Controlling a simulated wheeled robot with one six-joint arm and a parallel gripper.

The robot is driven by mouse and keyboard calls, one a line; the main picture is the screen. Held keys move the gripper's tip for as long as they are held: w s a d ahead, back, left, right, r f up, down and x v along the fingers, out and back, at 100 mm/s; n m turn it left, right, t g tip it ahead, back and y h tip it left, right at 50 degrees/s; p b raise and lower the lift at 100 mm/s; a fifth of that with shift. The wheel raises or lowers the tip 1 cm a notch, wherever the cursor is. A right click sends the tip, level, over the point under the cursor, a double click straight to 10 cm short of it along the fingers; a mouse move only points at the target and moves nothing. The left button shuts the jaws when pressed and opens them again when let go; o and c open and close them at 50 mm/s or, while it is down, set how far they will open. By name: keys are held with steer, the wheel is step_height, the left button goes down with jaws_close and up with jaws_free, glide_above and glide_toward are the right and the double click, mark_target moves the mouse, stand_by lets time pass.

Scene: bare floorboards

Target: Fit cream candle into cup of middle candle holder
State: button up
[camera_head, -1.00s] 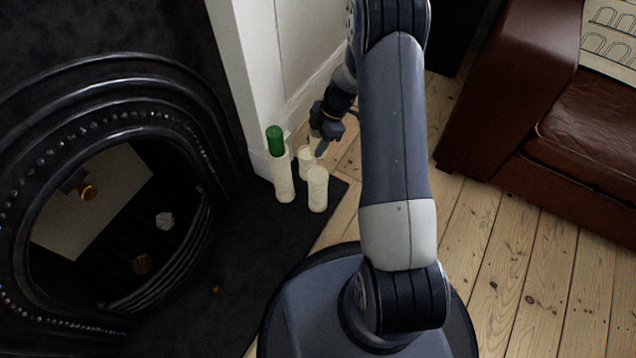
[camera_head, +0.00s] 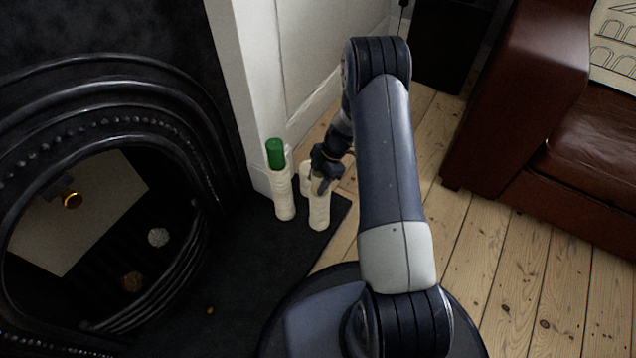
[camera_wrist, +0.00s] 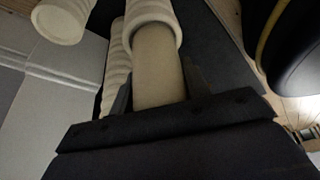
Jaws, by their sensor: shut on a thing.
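My gripper (camera_wrist: 160,90) is shut on the cream candle (camera_wrist: 158,68), with a finger on each side of it. The candle's far end meets the cup rim of a ribbed cream holder (camera_wrist: 150,12) in the wrist view. I cannot tell how deep the end sits in the cup. In the head view my gripper (camera_head: 322,182) is at the top of the front right holder (camera_head: 319,212). Another cream holder (camera_head: 305,178) stands behind it, partly hidden. The left holder (camera_head: 284,198) bears a green candle (camera_head: 275,153).
The holders stand on a black hearth slab (camera_head: 250,250) beside the white wall post (camera_head: 238,90). The dark fireplace (camera_head: 120,75) is at left. A brown leather sofa (camera_head: 540,150) is at right, with bare floorboards (camera_head: 490,260) between.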

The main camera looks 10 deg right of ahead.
steer(key=shift+f, duration=0.3)
steer(key=o, duration=0.6)
steer(key=shift+f, duration=0.1)
steer(key=o, duration=0.5)
steer(key=p+v, duration=0.3)
steer(key=v, duration=0.9)
steer(key=shift+p, duration=0.4)
